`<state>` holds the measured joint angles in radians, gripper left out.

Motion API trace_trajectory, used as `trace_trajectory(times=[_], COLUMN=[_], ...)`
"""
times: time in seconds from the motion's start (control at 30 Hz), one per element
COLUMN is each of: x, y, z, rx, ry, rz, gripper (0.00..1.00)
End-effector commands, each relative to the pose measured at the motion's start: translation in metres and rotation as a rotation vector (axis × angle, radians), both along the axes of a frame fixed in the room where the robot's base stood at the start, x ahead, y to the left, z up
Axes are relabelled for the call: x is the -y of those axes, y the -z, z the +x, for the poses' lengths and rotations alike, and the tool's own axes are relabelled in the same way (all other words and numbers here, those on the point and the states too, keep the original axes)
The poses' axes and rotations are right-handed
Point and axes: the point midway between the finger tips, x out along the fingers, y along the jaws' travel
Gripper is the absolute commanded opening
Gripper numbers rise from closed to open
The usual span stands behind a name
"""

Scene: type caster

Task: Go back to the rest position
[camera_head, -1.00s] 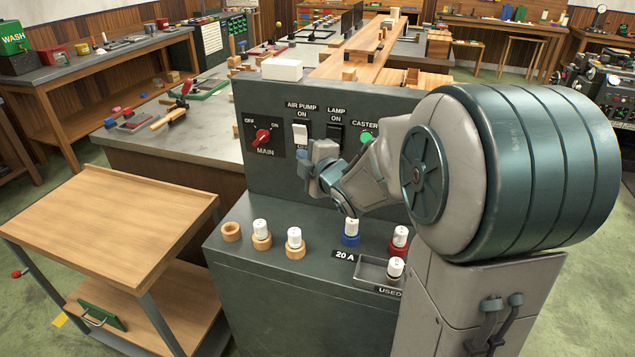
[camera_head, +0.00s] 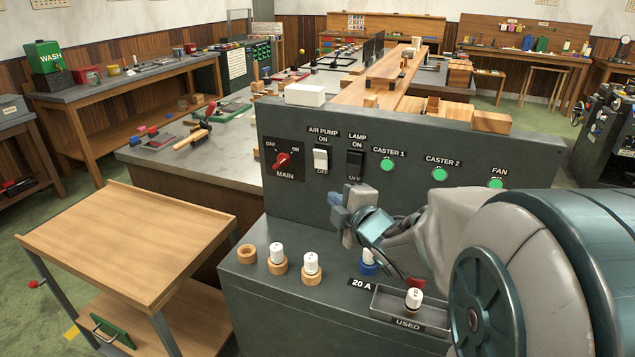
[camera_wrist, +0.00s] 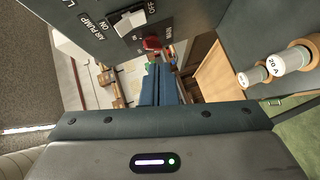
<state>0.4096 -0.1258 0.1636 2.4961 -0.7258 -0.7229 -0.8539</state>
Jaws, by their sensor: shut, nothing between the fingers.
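My gripper (camera_head: 340,205) is shut and empty in the head view. It hangs in front of the dark control panel (camera_head: 410,145), just below the lamp switch (camera_head: 355,163) in the picture, and above the ledge. My arm reaches in from the lower right and hides part of the ledge. In the wrist view the blue fingers (camera_wrist: 160,85) are together with nothing between them. The red main switch (camera_wrist: 152,43) shows just beyond them.
White-capped fuses stand on the ledge, one in the used tray (camera_head: 407,321). Green lamps mark caster 1 (camera_head: 387,165), caster 2 (camera_head: 439,174) and fan (camera_head: 496,184). A wooden cart (camera_head: 128,235) stands left. Green floor shows at far left.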

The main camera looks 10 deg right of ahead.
Motion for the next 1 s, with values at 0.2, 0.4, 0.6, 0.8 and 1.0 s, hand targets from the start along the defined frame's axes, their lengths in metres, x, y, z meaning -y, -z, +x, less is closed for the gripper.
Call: trace_trajectory(times=[0.2,0.4,0.6,0.8,1.0], x=[0.013,0.030,0.030,0.011,-0.010], y=[0.009,0.028,0.049,0.066,0.072], z=[-0.009,-0.041,-0.090,-0.151,-0.200], rx=[-0.132,-0.345,-0.564,-0.799,-0.985], ry=[0.161,0.433,0.698,0.943,1.111], rz=[0.107,0.324,0.565,0.789,0.921], gripper=[0.00,0.00,0.00,0.00,0.00])
